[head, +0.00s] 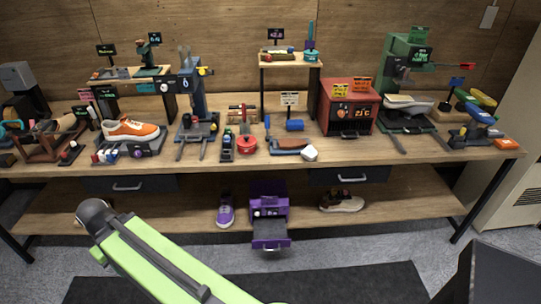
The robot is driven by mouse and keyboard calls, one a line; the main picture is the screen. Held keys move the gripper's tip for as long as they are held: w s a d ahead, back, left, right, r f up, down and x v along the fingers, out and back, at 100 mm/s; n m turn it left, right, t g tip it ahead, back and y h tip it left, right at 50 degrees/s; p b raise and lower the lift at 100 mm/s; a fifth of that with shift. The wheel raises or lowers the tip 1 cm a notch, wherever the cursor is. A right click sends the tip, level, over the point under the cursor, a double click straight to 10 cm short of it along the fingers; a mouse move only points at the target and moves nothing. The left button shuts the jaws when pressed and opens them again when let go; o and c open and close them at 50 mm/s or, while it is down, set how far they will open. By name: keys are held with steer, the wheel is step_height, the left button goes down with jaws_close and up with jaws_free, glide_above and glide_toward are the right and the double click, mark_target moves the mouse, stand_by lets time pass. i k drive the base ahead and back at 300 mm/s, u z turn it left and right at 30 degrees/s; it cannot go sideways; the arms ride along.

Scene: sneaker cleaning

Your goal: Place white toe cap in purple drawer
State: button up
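A small white rounded piece (310,152), which looks like the toe cap, lies near the front edge of the workbench top, at the right end of a brown and grey item. The purple drawer unit (268,206) stands on the lower shelf below it. Its drawer (270,234) is pulled out to the front, and its grey inside looks empty. My green arm link crosses the lower left of the head view, ending in a dark joint. My gripper does not show in this view.
A purple sneaker (226,211) stands left of the drawer unit, and a brown and white shoe (341,202) to its right. The bench top (400,158) is crowded with tools, an orange sneaker (131,129) and a red oven-like box (347,107).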

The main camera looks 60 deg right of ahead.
mark_target(269, 231)
steer(key=u, duration=1.95)
steer(key=k, duration=2.15)
steer(key=z, duration=0.25)
